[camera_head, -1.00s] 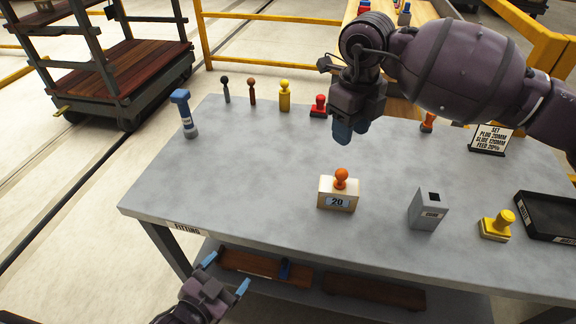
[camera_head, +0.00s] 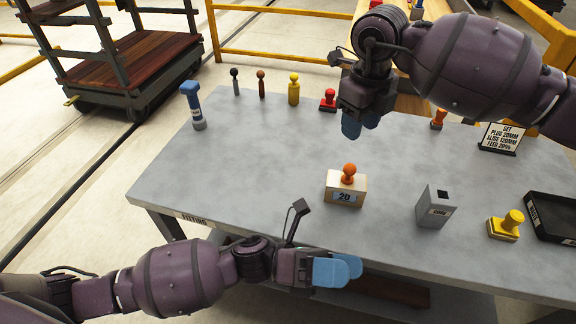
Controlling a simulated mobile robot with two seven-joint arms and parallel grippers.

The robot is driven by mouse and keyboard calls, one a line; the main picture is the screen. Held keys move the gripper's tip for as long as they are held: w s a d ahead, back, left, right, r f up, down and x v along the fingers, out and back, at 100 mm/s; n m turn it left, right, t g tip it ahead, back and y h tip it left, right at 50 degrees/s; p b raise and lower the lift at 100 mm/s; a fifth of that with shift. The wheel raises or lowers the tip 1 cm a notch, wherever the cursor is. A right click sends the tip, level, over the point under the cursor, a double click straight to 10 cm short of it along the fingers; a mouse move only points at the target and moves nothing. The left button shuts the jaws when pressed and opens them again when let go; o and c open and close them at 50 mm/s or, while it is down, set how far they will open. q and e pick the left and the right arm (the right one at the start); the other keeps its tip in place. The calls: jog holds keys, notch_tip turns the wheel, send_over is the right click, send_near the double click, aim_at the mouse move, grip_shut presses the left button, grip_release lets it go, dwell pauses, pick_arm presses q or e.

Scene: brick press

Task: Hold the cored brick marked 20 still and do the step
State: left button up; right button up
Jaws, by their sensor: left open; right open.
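The cored brick marked 20 (camera_head: 337,197) is a cream block with a blue number plate on its front. It stands upright in the middle of the grey table. An orange knobbed plug (camera_head: 348,173) sits in or on its top; how deep is hidden. My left gripper (camera_head: 340,270), with blue fingertips, is open and empty at the table's front edge, below and in front of the brick. My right gripper (camera_head: 361,125) is open and empty above the table, behind the brick. Neither touches the brick.
A grey box labelled CORE (camera_head: 434,208), a yellow stamp (camera_head: 506,226) and a black tray (camera_head: 553,219) stand to the right. A sign (camera_head: 501,138) reads plug 20mm, slide 120mm, feed 20%. A blue tool (camera_head: 192,104), several pegs and a red stamp (camera_head: 328,100) line the back.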

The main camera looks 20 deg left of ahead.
aim_at(330, 185)
pick_arm(q)
jog(key=w+a+f+m+y, duration=0.1)
jog(key=w+m, duration=0.1)
jog(key=w, duration=0.1)
jog(key=w+a+f+m+y, duration=0.2)
jog(key=w, duration=0.1)
jog(key=w+a+f+m+g+y, duration=0.1)
jog(key=w+f+m, duration=0.1)
jog(key=w, duration=0.1)
jog(key=shift+a+m+y, duration=0.3)
jog(key=shift+a, duration=0.05)
jog(key=w+a+m+t+y, duration=0.1)
jog(key=w+a, duration=0.2)
jog(key=w, duration=0.1)
jog(key=w+a+m+t+y, duration=0.1)
jog(key=w+a, duration=0.2)
jog(key=w, duration=0.2)
jog(key=w+a+m+y, duration=0.1)
jog(key=w+a+y, duration=0.1)
jog(key=w+a, duration=0.2)
jog(key=shift+w+r+m+t, duration=0.25)
jog(key=shift+r+m+t, duration=0.15)
jog(key=x, duration=1)
jog(key=shift+d+f, duration=0.15)
jog(key=shift+d, duration=0.05)
jog(key=shift+c, duration=0.5)
jog(key=c, duration=0.9)
jog(key=shift+o, duration=0.2)
